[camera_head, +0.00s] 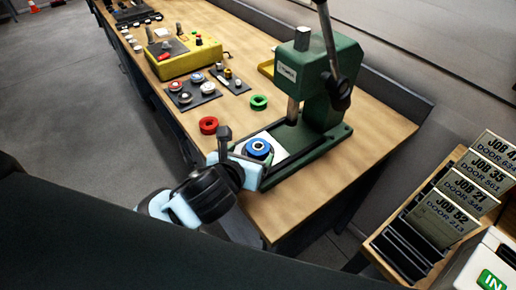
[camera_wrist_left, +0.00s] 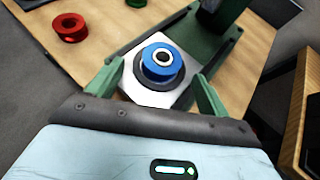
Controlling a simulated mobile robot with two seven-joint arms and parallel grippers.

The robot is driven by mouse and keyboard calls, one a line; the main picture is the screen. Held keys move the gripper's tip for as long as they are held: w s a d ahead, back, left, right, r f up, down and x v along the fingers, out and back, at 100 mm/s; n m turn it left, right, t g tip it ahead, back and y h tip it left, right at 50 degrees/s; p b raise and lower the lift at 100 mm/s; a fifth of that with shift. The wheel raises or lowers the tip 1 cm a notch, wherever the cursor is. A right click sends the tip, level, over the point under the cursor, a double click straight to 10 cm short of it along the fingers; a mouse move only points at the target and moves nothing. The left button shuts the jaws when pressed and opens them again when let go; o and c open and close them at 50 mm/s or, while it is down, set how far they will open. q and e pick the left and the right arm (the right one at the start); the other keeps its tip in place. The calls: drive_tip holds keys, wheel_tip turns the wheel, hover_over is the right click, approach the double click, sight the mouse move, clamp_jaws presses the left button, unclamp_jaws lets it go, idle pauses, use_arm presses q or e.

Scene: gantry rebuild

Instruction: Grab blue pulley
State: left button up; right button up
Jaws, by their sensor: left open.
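The blue pulley (camera_head: 259,147) sits on a white plate (camera_head: 277,135) at the base of a green press. It has a dark centre with a pale ring in the left wrist view (camera_wrist_left: 161,62), with a dark ring beneath it. My left gripper (camera_head: 246,157) is beside the plate, close to the pulley. In the left wrist view its two green fingers (camera_wrist_left: 159,76) are apart, one on each side of the pulley, with nothing held. My right gripper is not in view.
The green press (camera_head: 330,90) with its lever stands right behind the pulley. A red ring (camera_head: 208,125) and a green ring (camera_head: 259,102) lie on the wooden bench. A yellow box (camera_head: 184,55) and dark trays are farther back. A rack of job cards (camera_head: 445,213) is at right.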

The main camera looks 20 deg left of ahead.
sight(260, 144)
use_arm(q)
drive_tip(key=x, duration=0.4)
drive_tip(key=shift+w+d, duration=0.2)
drive_tip(key=shift+w, duration=0.25)
drive_tip(key=c, duration=1.2)
drive_tip(key=shift+o, duration=0.2)
drive_tip(key=shift+r, duration=0.15)
